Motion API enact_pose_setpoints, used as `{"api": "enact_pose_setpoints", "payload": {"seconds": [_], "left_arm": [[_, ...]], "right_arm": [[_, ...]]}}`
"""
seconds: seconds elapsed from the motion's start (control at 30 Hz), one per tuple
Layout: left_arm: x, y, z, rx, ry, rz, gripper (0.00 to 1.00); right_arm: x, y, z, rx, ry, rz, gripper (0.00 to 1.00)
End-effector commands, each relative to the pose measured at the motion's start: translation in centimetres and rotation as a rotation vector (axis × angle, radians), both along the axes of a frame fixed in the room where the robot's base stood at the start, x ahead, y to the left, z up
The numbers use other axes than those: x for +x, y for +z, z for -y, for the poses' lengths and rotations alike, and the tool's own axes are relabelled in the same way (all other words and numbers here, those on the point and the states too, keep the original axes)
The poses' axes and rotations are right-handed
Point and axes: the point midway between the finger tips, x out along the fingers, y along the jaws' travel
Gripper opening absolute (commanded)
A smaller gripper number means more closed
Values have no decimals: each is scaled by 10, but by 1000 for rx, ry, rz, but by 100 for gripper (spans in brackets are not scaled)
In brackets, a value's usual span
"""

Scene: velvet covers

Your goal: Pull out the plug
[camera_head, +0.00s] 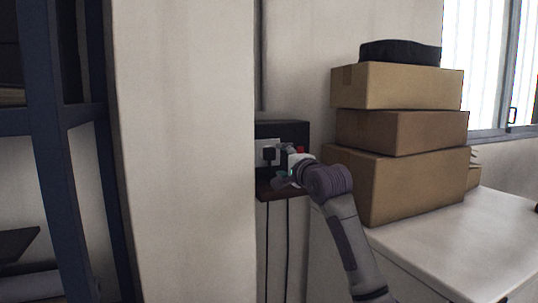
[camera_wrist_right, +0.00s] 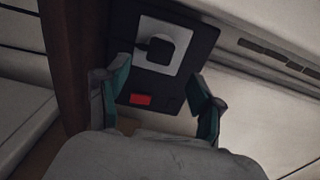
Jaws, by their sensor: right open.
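A black plug (camera_head: 269,154) sits in a white socket plate on a black wall box (camera_head: 290,129). In the right wrist view the plug (camera_wrist_right: 158,49) shows as a dark shape on the pale plate (camera_wrist_right: 180,60). My right gripper (camera_head: 281,171) is in front of the box, beside the plug. In the right wrist view its teal-padded fingers (camera_wrist_right: 160,78) are apart, with nothing held between them, and the plug lies beyond the tips. The gripper and arm hide the right part of the box. My left gripper is not in view.
A red switch (camera_wrist_right: 140,99) is on the box. Two dark cords (camera_head: 267,240) hang below it. Stacked cardboard boxes (camera_head: 400,132) stand on a white cabinet (camera_head: 450,235) at the right. A wall column (camera_head: 180,150) and blue shelf frame (camera_head: 45,130) are at the left.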

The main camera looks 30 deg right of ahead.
Motion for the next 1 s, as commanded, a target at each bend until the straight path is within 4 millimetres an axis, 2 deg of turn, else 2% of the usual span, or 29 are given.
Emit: {"api": "enact_pose_setpoints", "payload": {"seconds": [0.23,0.5,0.7,1.0], "left_arm": [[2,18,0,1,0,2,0],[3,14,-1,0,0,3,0],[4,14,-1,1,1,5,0],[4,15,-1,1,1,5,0]], "right_arm": [[36,3,2,0,0,-3,67],[67,0,4,2,0,0,67],[76,0,4,0,0,0,67],[76,0,4,-1,0,1,67]]}}
